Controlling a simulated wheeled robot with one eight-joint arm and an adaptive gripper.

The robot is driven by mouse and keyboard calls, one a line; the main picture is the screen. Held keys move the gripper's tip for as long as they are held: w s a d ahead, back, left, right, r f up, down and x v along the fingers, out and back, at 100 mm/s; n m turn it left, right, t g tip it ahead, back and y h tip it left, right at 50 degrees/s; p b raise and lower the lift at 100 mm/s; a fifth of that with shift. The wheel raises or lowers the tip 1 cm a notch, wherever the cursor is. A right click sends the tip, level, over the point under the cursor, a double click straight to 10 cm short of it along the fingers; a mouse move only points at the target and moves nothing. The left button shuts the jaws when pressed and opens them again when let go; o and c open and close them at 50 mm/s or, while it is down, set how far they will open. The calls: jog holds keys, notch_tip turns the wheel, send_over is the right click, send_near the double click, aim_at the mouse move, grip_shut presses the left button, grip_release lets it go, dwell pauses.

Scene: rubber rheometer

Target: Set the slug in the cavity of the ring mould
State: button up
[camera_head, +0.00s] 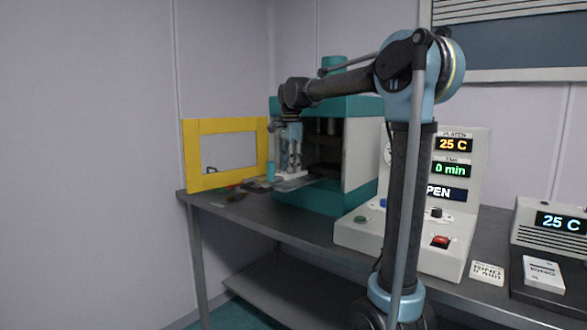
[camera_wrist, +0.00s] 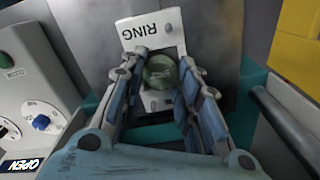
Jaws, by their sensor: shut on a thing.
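My gripper (camera_wrist: 162,64) is shut on the slug (camera_wrist: 160,74), a dark green round piece between its fingertips in the wrist view. The ring mould (camera_wrist: 163,28), a pale block lettered RING, lies under and beyond the slug. The slug and fingers cover its middle, so its cavity is hidden. I cannot tell whether the slug touches the mould. In the head view my gripper (camera_head: 290,165) points down at the open front of the teal press; slug and mould are too small to make out there.
The teal press (camera_head: 322,197) stands on a grey bench (camera_head: 300,226). A yellow-framed guard (camera_head: 222,124) stands open at its left. Small items lie on the bench below the guard. A control console (camera_head: 462,215) reading 25 C and 0 min stands right of the press.

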jog(key=shift+s+d+f, duration=0.15)
jog(key=shift+s+f, duration=0.1)
jog(key=shift+f, duration=0.1)
jog(key=shift+c, duration=0.2)
jog(key=shift+s, duration=0.1)
jog(key=shift+c, duration=0.6)
jog(key=o, duration=1)
jog(key=shift+o, duration=0.3)
jog(key=shift+w+f, duration=0.7)
jog(key=shift+w, duration=0.25)
jog(key=shift+s+r, duration=0.4)
jog(key=shift+s, duration=0.1)
jog(key=shift+c, duration=0.4)
jog(key=shift+r, duration=0.15)
notch_tip(320, 180, up, 12)
jog(key=shift+r, duration=0.25)
